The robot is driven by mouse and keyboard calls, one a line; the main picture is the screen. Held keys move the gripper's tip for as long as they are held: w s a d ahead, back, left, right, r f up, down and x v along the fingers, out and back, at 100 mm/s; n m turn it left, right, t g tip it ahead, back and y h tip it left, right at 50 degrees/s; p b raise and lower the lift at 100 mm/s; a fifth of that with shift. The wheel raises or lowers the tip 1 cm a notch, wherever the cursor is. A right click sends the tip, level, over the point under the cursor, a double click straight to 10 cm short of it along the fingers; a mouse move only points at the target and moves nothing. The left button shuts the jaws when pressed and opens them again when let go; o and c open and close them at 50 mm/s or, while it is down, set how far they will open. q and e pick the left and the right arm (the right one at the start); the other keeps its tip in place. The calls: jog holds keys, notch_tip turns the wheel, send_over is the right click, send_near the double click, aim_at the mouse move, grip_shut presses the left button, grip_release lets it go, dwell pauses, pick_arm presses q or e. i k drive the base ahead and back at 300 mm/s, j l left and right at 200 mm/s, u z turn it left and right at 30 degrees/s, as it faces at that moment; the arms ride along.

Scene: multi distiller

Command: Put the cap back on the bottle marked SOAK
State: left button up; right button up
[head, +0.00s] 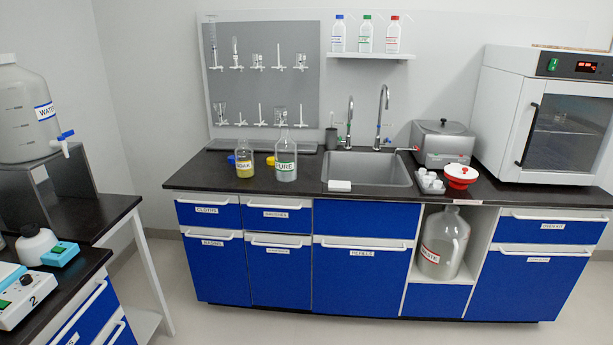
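The bottle marked SOAK (245,171) stands upright on the black counter left of the sink, with yellow liquid low in it. Its neck looks clear, with no coloured cap visible on top. A small blue cap-like thing (231,160) shows at the bottle's left side. A small yellow cap-like thing (270,161) shows between it and the PURE bottle. Both are too small to tell in detail, and which one belongs to SOAK cannot be told. The clear PURE bottle (286,174) stands just to the right. Neither of my grippers is in view.
The black counter (210,172) has free room left of the bottles. The sink (365,174) lies to their right, with a white block (340,186) at its front edge. A glassware pegboard (262,70) hangs behind. A side bench (100,212) with a water tank stands left.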

aim_at(244, 159)
jog(key=i+l+u, duration=0.15)
jog(key=i, duration=0.25)
jog(key=i+l+u, duration=0.2)
jog(key=i, duration=0.2)
jog(key=i+j+z, duration=0.1)
jog(key=i, duration=0.35)
jog(key=i+j+z, duration=0.1)
jog(key=i, duration=0.35)
jog(key=i+j+z, duration=0.15)
jog(key=i, duration=0.3)
jog(key=i+j+z, duration=0.1)
jog(key=i+j, duration=0.2)
jog(key=i, duration=0.1)
